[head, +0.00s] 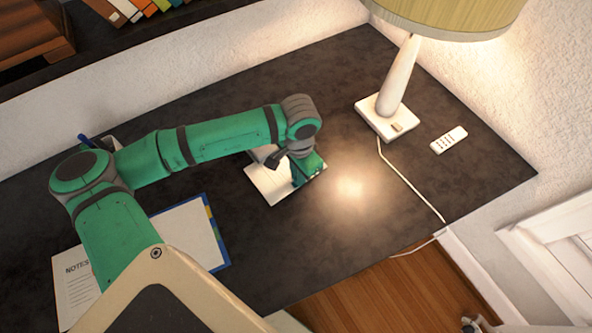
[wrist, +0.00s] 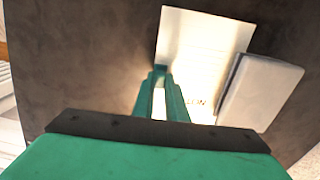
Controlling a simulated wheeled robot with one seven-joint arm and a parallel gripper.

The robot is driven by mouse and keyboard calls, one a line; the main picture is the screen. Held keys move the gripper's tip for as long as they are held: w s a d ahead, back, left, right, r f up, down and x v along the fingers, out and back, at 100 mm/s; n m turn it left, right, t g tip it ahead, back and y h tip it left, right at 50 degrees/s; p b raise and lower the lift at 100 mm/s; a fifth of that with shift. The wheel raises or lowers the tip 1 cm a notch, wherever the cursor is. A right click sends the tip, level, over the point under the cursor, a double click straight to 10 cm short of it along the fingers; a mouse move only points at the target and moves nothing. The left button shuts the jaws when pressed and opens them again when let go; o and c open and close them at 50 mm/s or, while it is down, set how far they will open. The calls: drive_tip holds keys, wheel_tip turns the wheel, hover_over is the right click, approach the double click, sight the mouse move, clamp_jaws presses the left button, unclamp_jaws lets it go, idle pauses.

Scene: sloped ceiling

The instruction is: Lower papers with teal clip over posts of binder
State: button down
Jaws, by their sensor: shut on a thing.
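My gripper (head: 300,178) is over the middle of the dark desk, its fingers closed at the edge of white papers (head: 268,186). In the wrist view my fingertips (wrist: 160,72) meet at the left edge of the brightly lit sheet (wrist: 205,48), which has some print near its lower end. The teal clip cannot be told apart from my teal fingers. A white, open-looking item with a blue edge and coloured tabs (head: 212,232), seemingly the binder, lies at the front left, partly behind my arm. I cannot make out its posts.
A page headed NOTES (head: 75,285) lies at the front left. A lamp (head: 385,115) with a trailing white cord and a remote (head: 449,139) are on the right. A pale slab (wrist: 260,92) lies beside the sheet. The desk right of my gripper is clear.

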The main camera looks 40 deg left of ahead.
drive_tip(key=shift+s+d, duration=0.25)
drive_tip(key=shift+d, duration=0.6)
drive_tip(key=shift+s+d, duration=0.2)
drive_tip(key=shift+d, duration=0.6)
drive_tip(key=c, duration=1.7)
unclamp_jaws()
drive_tip(key=shift+w+r, duration=0.15)
drive_tip(key=shift+r, duration=0.4)
drive_tip(key=r, duration=0.9)
drive_tip(key=shift+s+r, duration=0.2)
drive_tip(key=shift+r, duration=0.2)
